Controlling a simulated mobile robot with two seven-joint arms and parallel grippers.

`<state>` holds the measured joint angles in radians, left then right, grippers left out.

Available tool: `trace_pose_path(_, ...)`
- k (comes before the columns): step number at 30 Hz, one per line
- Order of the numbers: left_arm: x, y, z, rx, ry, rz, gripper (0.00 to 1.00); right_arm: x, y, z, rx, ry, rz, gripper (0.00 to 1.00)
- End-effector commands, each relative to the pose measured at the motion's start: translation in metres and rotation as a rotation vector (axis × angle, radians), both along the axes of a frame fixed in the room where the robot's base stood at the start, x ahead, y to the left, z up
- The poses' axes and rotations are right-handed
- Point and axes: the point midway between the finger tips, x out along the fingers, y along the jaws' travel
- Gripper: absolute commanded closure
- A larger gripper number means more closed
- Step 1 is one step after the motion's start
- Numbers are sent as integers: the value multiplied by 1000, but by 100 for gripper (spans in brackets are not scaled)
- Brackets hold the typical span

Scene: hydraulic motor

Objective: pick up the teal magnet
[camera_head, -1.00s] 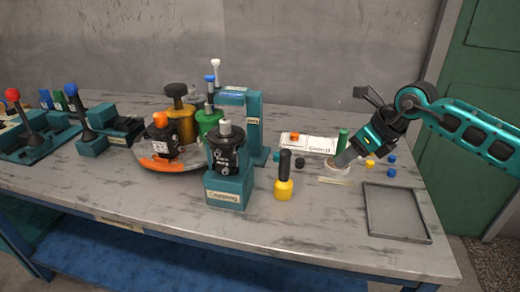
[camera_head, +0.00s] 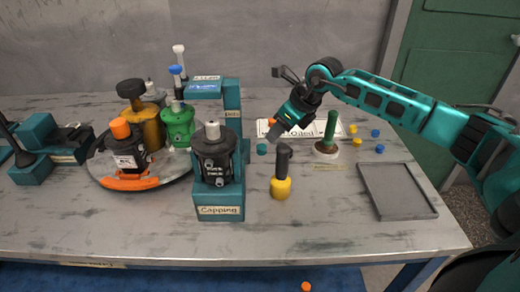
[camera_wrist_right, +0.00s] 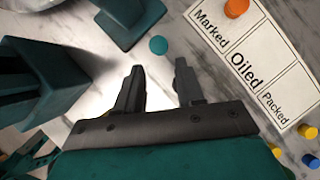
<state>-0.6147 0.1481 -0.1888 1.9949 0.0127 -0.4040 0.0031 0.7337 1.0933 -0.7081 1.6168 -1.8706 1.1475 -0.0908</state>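The teal magnet (camera_head: 262,149) is a small round disc lying on the grey worktable (camera_head: 310,225), just left of the printed card. It also shows in the right wrist view (camera_wrist_right: 158,45), ahead of my fingertips and between their lines. My right gripper (camera_head: 275,133) is just above and to the right of the magnet in the head view, pointing down-left. In the wrist view its two dark fingers (camera_wrist_right: 158,68) are apart with nothing between them. My left gripper is not in view.
The teal capping stand (camera_head: 219,205) is left of the magnet; a yellow-based black-handled tool (camera_head: 281,180) stands in front. A green-handled stamp (camera_head: 328,135), the card (camera_wrist_right: 250,60), coloured discs (camera_head: 375,133) and an empty grey tray (camera_head: 405,212) lie right.

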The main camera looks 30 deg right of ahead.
Motion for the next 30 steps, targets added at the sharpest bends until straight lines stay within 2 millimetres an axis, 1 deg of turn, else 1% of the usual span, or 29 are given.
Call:
trace_pose_path(1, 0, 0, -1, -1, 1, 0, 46, 4, 2, -8, 2, 2, 0, 62)
trace_pose_path(3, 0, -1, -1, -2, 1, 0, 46, 8, 4, -15, 1, -1, 0, 62)
trace_pose_path(8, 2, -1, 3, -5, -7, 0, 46, 13, 6, -23, 1, -1, 1, 62)
trace_pose_path(15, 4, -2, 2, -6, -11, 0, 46, 31, 17, -52, 1, -1, 0, 62)
trace_pose_path(18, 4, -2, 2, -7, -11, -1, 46, 35, 19, -60, 1, 0, 0, 62)
trace_pose_path(26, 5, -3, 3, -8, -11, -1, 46, 37, 19, -63, -1, -1, 0, 62)
trace_pose_path(27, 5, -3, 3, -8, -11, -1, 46, 37, 19, -63, -1, -1, 0, 63)
trace_pose_path(30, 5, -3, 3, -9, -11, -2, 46, 37, 19, -63, -1, -1, 0, 73)
